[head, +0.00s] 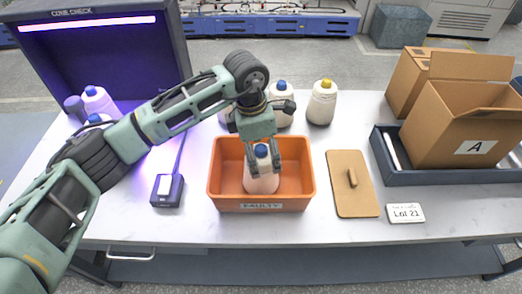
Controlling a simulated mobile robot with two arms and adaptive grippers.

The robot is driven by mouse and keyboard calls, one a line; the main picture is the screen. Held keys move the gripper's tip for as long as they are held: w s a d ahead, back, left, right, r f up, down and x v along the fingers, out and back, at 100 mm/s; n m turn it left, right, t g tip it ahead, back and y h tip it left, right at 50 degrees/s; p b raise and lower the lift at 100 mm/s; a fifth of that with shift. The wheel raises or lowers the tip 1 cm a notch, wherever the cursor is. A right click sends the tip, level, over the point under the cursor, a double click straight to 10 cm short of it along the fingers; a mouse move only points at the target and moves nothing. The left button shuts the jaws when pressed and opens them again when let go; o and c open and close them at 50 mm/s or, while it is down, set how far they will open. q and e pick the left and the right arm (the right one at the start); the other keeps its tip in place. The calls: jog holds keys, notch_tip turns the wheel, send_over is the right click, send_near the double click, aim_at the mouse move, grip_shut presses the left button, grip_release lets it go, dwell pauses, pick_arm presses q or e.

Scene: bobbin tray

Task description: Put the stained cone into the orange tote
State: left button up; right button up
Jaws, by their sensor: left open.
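The orange tote (215,190), labelled FAULTY on its front, stands at the middle of the table. A white cone with a blue tip (261,182) stands upright inside it. My left gripper (263,170) points down over the tote, open, with its fingers on either side of this cone's upper part; I cannot tell if they touch it. No stain shows clearly on the cone at this size. My right gripper is not in view.
Behind the tote stand a blue-tipped cone (281,106) and a yellow-tipped cone (322,103). More cones (98,101) are by the dark check booth (180,50). A brown lid (350,195), a Lot 21 card (405,213) and box A (460,125) in a dark tray are right.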

pick_arm(q)
jog(key=shift+r, duration=0.25)
jog(key=r+b, duration=0.1)
jog(key=r, duration=0.2)
jog(key=a+r+b, duration=0.1)
jog(key=r, duration=0.3)
jog(key=r+b, duration=0.2)
jog(key=r, duration=0.1)
jog(key=shift+s+a+r, duration=0.1)
jog(key=shift+a+r, duration=0.05)
jog(key=shift+r, duration=0.65)
